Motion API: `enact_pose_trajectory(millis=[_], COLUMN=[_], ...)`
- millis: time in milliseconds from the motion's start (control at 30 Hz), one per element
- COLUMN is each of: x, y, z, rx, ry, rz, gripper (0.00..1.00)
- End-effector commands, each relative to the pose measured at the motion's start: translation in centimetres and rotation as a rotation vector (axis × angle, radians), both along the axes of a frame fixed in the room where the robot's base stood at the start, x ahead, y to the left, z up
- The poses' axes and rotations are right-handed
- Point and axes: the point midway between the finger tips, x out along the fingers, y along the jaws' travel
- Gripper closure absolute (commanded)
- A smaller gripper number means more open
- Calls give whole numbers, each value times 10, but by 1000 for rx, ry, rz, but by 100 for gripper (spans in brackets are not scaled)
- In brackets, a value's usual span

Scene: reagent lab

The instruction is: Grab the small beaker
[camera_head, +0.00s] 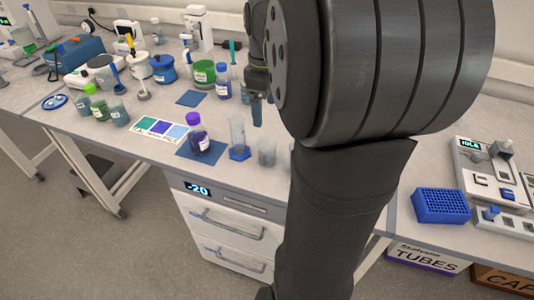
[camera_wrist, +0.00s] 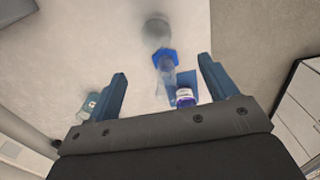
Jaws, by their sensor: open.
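A small clear-grey beaker (camera_head: 267,152) stands near the front edge of the bench in the head view, just right of a clear cylinder with a blue base (camera_head: 240,152). In the wrist view a blurred grey round shape, apparently the beaker (camera_wrist: 157,28), lies beyond the cylinder's blue base (camera_wrist: 164,58). My gripper (camera_wrist: 162,66) is open and empty, with the cylinder between its fingers in the picture but not visibly touched. In the head view my gripper (camera_head: 257,108) is above and behind the cylinder and beaker, partly hidden by my arm.
A purple-capped bottle (camera_head: 197,136) stands on a blue mat left of the cylinder; its purple cap shows in the wrist view (camera_wrist: 185,97). A blue-capped bottle (camera_head: 223,82) and a green jar (camera_head: 203,74) stand farther back. My arm hides the bench right of the beaker.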

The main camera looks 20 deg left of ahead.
Motion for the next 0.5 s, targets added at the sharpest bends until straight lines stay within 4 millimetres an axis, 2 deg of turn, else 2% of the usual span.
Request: enact_pose_trajectory(millis=[300,500], x=[-1,0], y=[-1,-1], z=[-71,-100], rx=[-3,-1], ry=[6,2], rz=[-3,-3], gripper=[21,21])
